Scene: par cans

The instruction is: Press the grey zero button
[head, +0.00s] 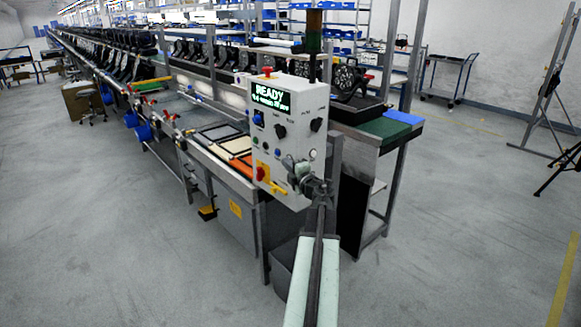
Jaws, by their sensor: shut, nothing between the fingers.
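A light grey control box (290,106) stands at the near end of the line, with a lit screen (270,97) reading READY in green. Its front carries black knobs (280,131), a blue switch (258,118), a row of small dark and green buttons (265,145) and a red knob (260,173). My gripper (299,173) is shut and empty in front of the lower right of the box front. I cannot tell whether it touches the box. It covers part of the panel there. I cannot pick out the grey zero button for certain at this size.
A yellow bar (277,188) sticks out at the box's lower front. A workbench with orange and white trays (238,146) runs back to the left. A green-topped bench (390,127) stands behind right. The floor (450,230) at right is clear.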

